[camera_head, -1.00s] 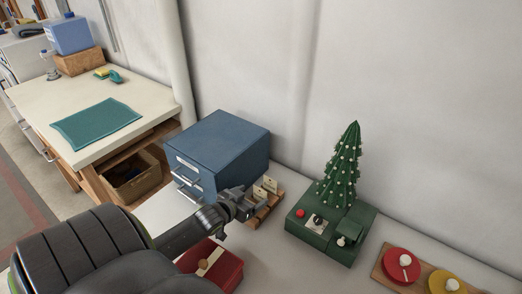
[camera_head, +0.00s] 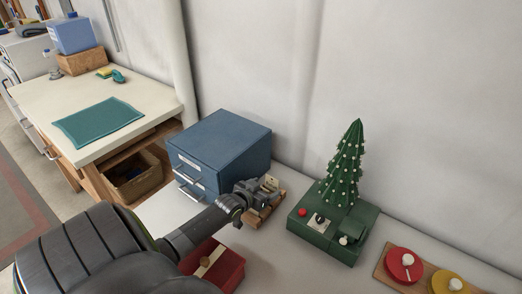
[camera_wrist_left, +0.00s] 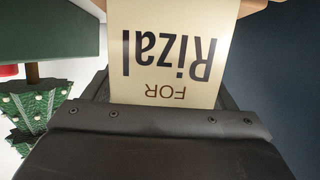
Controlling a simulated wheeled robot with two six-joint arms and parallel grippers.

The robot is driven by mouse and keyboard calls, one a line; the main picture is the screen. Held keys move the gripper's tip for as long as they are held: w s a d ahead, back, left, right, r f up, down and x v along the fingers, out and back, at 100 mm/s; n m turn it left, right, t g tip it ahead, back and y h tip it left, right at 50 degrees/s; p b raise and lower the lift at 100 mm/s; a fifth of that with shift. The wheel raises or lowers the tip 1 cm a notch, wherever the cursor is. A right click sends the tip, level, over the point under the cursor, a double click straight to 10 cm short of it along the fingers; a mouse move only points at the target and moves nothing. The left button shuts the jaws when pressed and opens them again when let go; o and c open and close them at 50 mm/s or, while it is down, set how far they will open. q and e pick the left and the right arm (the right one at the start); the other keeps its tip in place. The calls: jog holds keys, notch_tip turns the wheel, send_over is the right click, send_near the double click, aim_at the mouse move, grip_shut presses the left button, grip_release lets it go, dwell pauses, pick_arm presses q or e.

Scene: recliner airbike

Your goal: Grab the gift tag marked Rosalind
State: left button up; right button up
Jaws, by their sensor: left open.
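In the left wrist view a cream gift tag (camera_wrist_left: 168,50) fills the top middle, upside down, reading "FOR Rizal". No tag reading Rosalind is legible. In the head view a pale tag (camera_head: 270,182) stands at the wooden rack (camera_head: 264,215), beside the blue drawer cabinet; its writing is too small to read. My left gripper (camera_head: 260,193) is open at the rack and hides part of it and any tag behind. In the wrist view the tag stands right in front of the gripper, between its dark sides. My right gripper is not in view.
The blue drawer cabinet (camera_head: 219,146) stands close behind and left of the rack. A green box (camera_head: 318,240) with a small Christmas tree (camera_head: 342,168) is to the right. A red box (camera_head: 226,272) lies under my left arm. Red and yellow discs sit far right.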

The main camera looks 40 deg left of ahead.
pick_arm(q)
jog(key=shift+w, duration=0.15)
jog(key=c, duration=1)
jog(key=shift+c, duration=0.3)
